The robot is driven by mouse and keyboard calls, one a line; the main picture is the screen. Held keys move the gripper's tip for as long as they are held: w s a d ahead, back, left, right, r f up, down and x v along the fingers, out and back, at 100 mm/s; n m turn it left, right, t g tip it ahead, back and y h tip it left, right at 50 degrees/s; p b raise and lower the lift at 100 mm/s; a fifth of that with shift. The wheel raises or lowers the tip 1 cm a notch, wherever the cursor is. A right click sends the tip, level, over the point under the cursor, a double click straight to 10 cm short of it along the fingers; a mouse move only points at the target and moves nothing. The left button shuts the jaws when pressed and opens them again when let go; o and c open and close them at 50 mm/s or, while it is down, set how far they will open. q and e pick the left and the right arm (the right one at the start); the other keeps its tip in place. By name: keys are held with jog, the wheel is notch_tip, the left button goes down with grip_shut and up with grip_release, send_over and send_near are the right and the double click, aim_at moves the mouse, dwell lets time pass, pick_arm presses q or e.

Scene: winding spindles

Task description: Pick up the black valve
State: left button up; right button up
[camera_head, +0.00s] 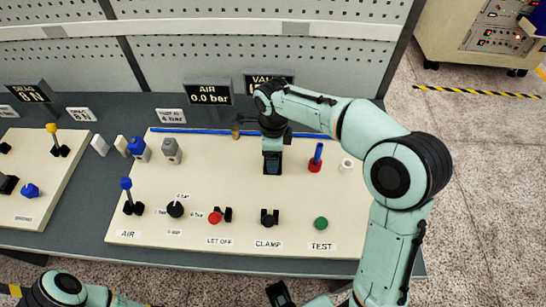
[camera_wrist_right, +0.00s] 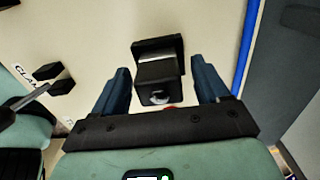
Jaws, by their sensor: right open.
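The black valve (camera_wrist_right: 160,72) shows in the right wrist view as a black block with a flat black plate and a small silver round part. My right gripper (camera_wrist_right: 162,68) is open, with one dark blue finger on each side of it. Gaps of cream panel show between the fingers and the block, so it is not gripped. In the head view my right gripper (camera_head: 272,164) points down at the panel's upper middle and largely hides the valve. A dark end piece at the bottom edge of the head view may be my left gripper (camera_head: 279,294); its jaws are unclear.
The cream panel (camera_head: 260,200) carries a clamp fitting (camera_head: 269,217), a red button (camera_head: 214,217) and a green button (camera_head: 320,223). A blue peg in a red base (camera_head: 316,160) stands right of my right gripper. A blue rail (camera_head: 205,131) runs along the back.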

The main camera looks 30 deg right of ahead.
jog(key=shift+f, duration=0.35)
jog(key=c, duration=1.1)
jog(key=shift+r, duration=0.15)
